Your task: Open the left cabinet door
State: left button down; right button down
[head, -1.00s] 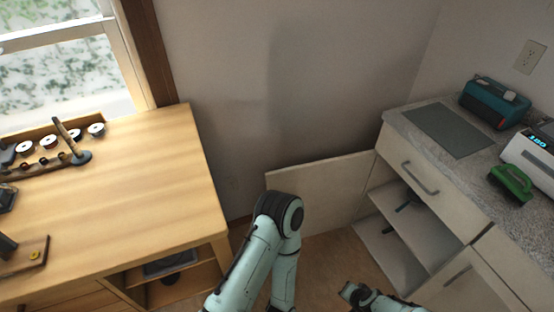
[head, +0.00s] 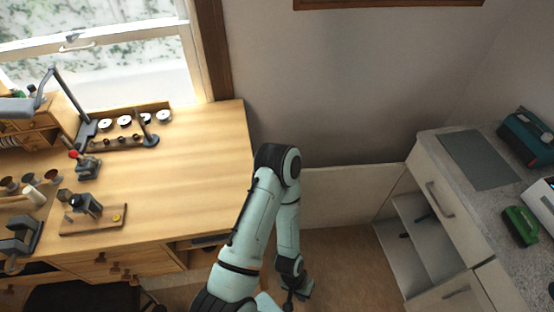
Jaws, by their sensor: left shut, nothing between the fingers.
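The left cabinet door (head: 345,197) is a pale panel that stands swung wide open, out to the left of the cabinet and close to the back wall. The open cabinet (head: 418,232) shows its pale inner shelf. My left arm crosses in front of the door's left part and hides it. My left gripper (head: 298,290) is low in the head view, shut and empty, left of the cabinet opening and apart from the door. My right gripper is not in view.
A drawer (head: 440,193) with a bar handle sits above the opening. The counter (head: 470,210) holds a dark mat, a teal device and a green object. A wooden workbench (head: 190,180) with tools stands at left. Some floor (head: 345,260) is free between them.

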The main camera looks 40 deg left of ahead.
aim_at(351, 195)
jog(key=u, duration=1.75)
jog(key=i+l+u, duration=0.1)
jog(key=l+u, duration=0.2)
jog(key=i+l+u, duration=0.1)
jog(key=l+u, duration=0.25)
